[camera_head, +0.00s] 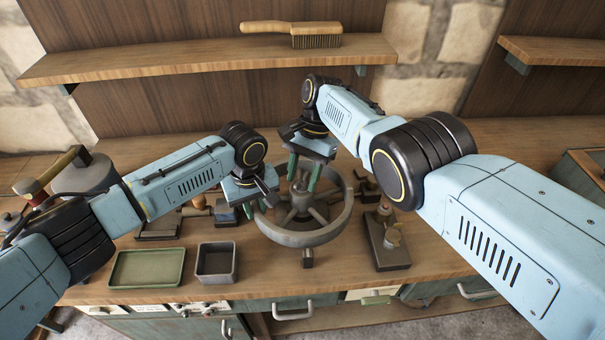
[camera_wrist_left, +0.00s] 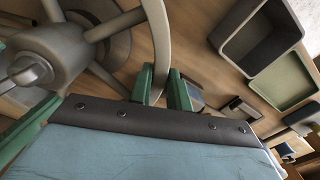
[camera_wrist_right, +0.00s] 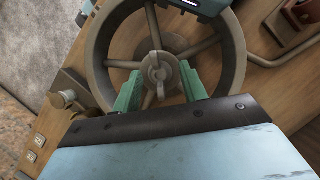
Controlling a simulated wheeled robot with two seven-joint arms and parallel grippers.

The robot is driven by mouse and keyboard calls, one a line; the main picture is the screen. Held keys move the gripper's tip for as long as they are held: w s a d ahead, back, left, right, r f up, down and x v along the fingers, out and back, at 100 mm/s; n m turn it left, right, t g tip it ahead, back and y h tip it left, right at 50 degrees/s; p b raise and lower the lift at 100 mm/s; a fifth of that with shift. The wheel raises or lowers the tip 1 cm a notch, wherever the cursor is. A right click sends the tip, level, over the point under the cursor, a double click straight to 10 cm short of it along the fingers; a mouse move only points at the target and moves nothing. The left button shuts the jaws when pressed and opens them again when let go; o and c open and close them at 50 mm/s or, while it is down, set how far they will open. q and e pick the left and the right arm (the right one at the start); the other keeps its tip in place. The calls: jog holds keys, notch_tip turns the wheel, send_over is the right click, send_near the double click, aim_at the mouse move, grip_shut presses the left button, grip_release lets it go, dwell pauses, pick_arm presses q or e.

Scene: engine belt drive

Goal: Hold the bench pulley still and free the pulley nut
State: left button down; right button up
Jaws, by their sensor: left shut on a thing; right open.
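The bench pulley (camera_head: 304,238) is a grey spoked wheel lying flat above the bench; it also shows in the left wrist view (camera_wrist_left: 155,25) and the right wrist view (camera_wrist_right: 236,60). My left gripper (camera_head: 258,205) is shut on its rim at the left side, with one green finger on each side of the rim in the left wrist view (camera_wrist_left: 162,85). The pulley nut (camera_wrist_right: 158,74) is a small grey winged piece at the hub centre. My right gripper (camera_head: 303,175) is open above the hub, its fingers apart on either side of the nut, without visible contact.
A green tray (camera_head: 112,282) and a grey bin (camera_head: 201,277) stand at front left. A block with small knobs (camera_head: 388,248) stands right of the pulley. A brush (camera_head: 315,36) lies on the shelf (camera_head: 110,68).

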aim_at(302, 180)
notch_tip(302, 180, up, 10)
dwell(0.8)
jog(key=shift+a, duration=0.1)
